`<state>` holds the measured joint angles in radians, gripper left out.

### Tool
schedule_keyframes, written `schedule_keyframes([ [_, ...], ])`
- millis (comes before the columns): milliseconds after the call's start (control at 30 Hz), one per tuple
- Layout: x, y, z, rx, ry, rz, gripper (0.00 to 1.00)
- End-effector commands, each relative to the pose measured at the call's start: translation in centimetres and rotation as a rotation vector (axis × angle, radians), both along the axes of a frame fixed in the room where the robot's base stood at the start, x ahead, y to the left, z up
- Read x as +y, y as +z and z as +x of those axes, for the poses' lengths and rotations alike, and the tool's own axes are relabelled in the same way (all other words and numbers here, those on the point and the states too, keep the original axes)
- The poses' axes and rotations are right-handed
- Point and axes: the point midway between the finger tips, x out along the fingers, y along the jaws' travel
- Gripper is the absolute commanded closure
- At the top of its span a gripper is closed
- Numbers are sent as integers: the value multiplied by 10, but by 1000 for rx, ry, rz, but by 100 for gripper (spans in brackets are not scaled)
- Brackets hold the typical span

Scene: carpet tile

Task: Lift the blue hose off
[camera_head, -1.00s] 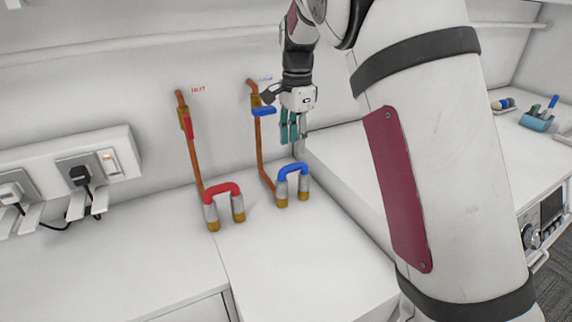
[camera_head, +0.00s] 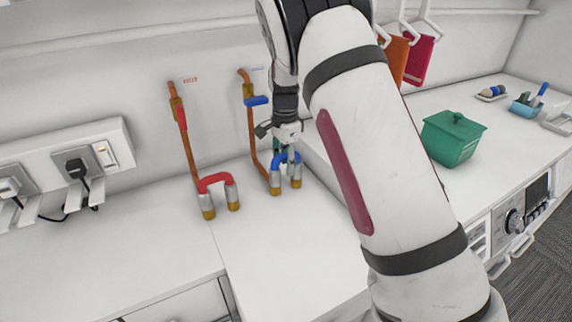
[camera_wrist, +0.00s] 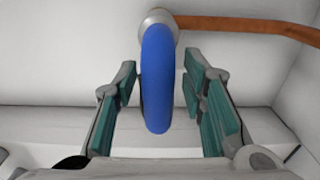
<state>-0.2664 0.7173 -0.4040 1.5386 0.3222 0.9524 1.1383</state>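The blue hose (camera_head: 279,160) is a short U-shaped bend with silver ends on brass fittings, standing on the white counter by a copper pipe. In the wrist view the blue hose (camera_wrist: 156,80) lies between my gripper's teal fingers (camera_wrist: 160,100), with a gap on each side. My gripper (camera_head: 285,160) is open and points down over the top of the hose. In the head view my gripper hides part of the hose. The far silver end (camera_wrist: 158,26) shows at the top of the wrist view.
A matching red hose (camera_head: 216,180) stands to the left on its own fittings. Copper pipes with a red lever (camera_head: 182,118) and a blue lever (camera_head: 256,101) run up the wall. A raised white surface lies to the right, with a green lidded box (camera_head: 452,140). The counter front is clear.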

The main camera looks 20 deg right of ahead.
Motion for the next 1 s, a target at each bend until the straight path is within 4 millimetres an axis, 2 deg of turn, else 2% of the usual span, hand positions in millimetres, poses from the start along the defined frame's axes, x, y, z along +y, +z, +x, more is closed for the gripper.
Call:
schedule_keyframes([
  [200, -1, -26, -2, 1, 1, 0, 62],
  [467, -1, -30, -1, 0, 0, 1, 62],
  [500, -1, -30, -1, 0, 0, 1, 64],
  [667, -1, -30, -1, 0, 0, 0, 100],
  [1000, -1, -31, -3, 8, 0, 1, 100],
])
